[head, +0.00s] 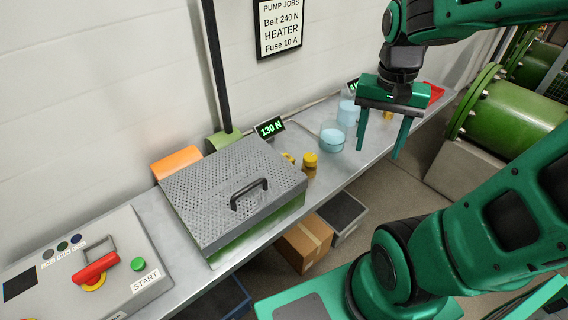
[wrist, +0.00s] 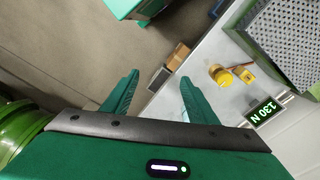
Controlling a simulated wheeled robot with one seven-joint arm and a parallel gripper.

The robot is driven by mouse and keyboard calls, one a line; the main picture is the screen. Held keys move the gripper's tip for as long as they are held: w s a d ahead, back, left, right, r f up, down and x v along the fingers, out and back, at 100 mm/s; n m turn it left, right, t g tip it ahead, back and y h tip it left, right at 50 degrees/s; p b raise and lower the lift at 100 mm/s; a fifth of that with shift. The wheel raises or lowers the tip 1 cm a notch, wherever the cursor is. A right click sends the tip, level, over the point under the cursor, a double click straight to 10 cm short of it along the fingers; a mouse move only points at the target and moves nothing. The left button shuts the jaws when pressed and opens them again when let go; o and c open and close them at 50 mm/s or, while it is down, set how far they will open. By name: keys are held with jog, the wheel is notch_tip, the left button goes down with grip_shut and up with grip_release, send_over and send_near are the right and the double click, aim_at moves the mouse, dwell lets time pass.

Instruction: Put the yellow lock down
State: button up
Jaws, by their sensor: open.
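My gripper (head: 378,152) is open and hangs over the right part of the grey bench (head: 347,173), with nothing between its fingers. In the wrist view my gripper (wrist: 160,82) also shows two separate, empty fingers. A yellow rounded object (head: 310,161) stands on the bench just right of the mesh-topped case; it also shows in the wrist view (wrist: 222,76). A smaller yellow piece (head: 289,157) sits close beside it, partly hidden. I cannot tell which of these, if either, is the yellow lock. Both are apart from my gripper.
The perforated case cover (head: 225,180) with a black handle fills the bench's middle. A control box (head: 140,285) with a red lever and green button is at left. Pale blue containers (head: 332,138), a "130 N" display (head: 269,128) and a red tray (head: 435,94) stand farther right.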

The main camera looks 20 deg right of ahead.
jog(key=w+a+m, duration=0.2)
jog(key=w+a, duration=0.3)
jog(key=w, duration=0.2)
jog(key=m, duration=0.3)
send_near(287, 157)
jog(key=shift+s+d+y, duration=0.3)
jog(key=shift+s+d, duration=0.05)
jog(key=shift+s, duration=0.25)
jog(key=shift+a+f, duration=0.15)
jog(key=shift+f, duration=0.25)
notch_tip(287, 157, down, 4)
jog(key=shift+w+f, duration=0.1)
jog(key=shift+f, duration=0.1)
jog(key=shift+w+f, duration=0.2)
jog(key=shift+f, duration=1.2)
jog(key=shift+w+f, duration=0.15)
jog(key=shift+f, duration=1.25)
jog(key=c, duration=1.3)
jog(key=shift+r, duration=0.15)
